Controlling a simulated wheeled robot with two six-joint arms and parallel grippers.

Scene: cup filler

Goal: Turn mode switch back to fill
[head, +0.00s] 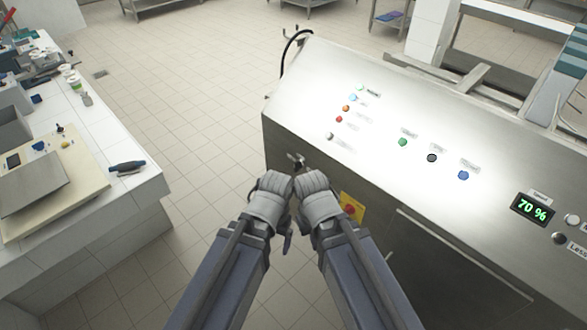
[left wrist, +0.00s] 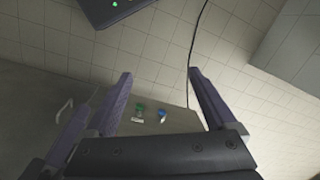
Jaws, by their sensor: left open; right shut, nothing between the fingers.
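The cup filler's steel panel (head: 400,140) slopes across the right of the head view. It carries a column of small coloured lights or buttons and a row with a green button (head: 403,142), a dark button (head: 432,158) and a blue button (head: 463,175). I cannot tell which control is the mode switch. My left gripper (head: 270,195) and right gripper (head: 314,190) are side by side at the machine's left front, fingertips mostly hidden. In the left wrist view my left gripper (left wrist: 160,73) is open and empty; a green knob (left wrist: 140,108) and a blue knob (left wrist: 162,114) show beyond its fingers.
A red button on a yellow plate (head: 351,207) sits on the machine's front, close to my right arm. A display (head: 532,209) reads 70 %. A white counter (head: 125,190) with several tools stands at left. Tiled floor lies clear between counter and machine.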

